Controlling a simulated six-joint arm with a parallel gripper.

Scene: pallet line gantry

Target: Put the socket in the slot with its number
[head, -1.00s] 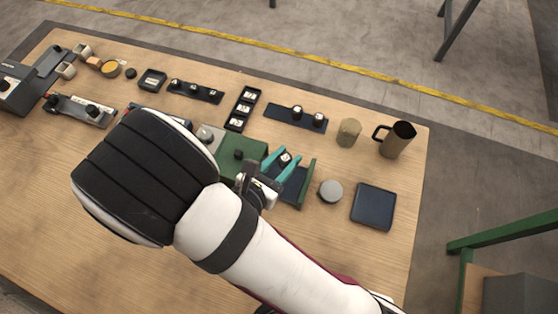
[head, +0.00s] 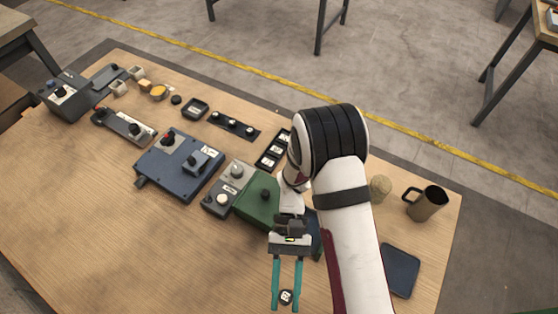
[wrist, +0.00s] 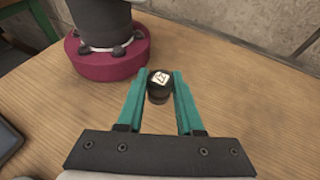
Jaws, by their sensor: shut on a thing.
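My gripper (head: 287,296) has teal fingers shut on a small dark socket (head: 286,297) with a white number label on top. The wrist view shows the socket (wrist: 158,84) upright between the fingertips; its number is too small to read surely. The gripper is above the bare wood near the front of the table. A black slot tray with white number labels (head: 268,161) lies farther back, partly hidden by my arm. Its numbers are not legible.
A green box (head: 257,197), a grey switch box (head: 217,203) and a blue control box (head: 160,168) stand left of my arm. A dark rack (head: 239,132) holds several knobs. A mug (head: 428,204) and a navy tray (head: 401,271) are right. The table's left front is clear.

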